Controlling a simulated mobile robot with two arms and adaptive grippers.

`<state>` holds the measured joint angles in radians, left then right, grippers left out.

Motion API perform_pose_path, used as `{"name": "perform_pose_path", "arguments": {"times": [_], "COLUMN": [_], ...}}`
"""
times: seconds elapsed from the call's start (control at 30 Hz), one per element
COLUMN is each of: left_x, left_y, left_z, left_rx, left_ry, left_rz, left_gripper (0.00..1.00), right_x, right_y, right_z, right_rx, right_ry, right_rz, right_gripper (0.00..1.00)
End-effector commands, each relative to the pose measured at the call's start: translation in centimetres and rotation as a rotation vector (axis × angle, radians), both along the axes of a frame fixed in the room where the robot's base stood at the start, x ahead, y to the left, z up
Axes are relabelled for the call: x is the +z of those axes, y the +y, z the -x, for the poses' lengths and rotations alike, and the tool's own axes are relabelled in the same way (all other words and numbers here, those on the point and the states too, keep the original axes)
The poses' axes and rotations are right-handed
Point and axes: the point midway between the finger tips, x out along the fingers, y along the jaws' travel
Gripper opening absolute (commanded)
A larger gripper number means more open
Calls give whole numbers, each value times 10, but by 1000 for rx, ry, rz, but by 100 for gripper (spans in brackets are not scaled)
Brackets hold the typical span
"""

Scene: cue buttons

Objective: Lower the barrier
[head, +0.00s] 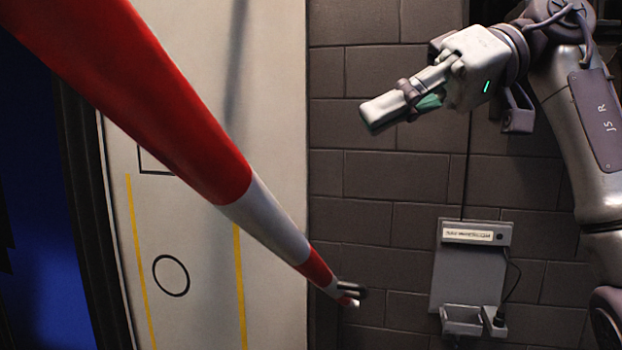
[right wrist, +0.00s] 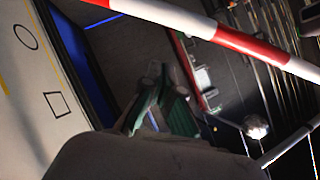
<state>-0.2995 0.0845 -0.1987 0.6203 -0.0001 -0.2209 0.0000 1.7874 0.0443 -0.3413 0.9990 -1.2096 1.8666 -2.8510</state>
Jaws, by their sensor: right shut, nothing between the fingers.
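The red and white striped barrier pole (head: 205,150) runs in the head view from the upper left down to a dark bracket (head: 350,293) at the brick wall. In the right wrist view the pole (right wrist: 232,37) crosses the top right. My right gripper (head: 370,118) is at the upper right of the head view, shut and empty, in front of the wall. It appears to the right of the pole and apart from it. Its fingers also show in the right wrist view (right wrist: 150,95), below the pole in the picture. My left gripper is not in view.
A grey panel (head: 450,280) with a label, a small tray and a cable hangs on the brick wall at the lower right. A pale panel (head: 200,240) with yellow lines and a black circle stands behind the pole. Wall space between pole and arm is clear.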

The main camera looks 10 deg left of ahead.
Motion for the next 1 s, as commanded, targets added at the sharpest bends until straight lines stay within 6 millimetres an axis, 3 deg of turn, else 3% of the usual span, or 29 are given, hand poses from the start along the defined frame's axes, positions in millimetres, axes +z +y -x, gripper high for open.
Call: {"name": "perform_pose_path", "arguments": {"times": [0.37, 0.63, 1.0], "left_x": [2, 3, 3], "left_y": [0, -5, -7], "left_z": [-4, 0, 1], "left_rx": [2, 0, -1], "left_ry": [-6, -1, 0], "left_rz": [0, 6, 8], "left_gripper": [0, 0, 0], "right_x": [-35, -60, -65], "right_y": [69, 73, 74], "right_z": [27, 45, 50], "right_rx": [3, 0, -2], "right_ry": [1, 1, 1], "right_rz": [-2, -3, -3], "right_gripper": [0, 0, 0]}}
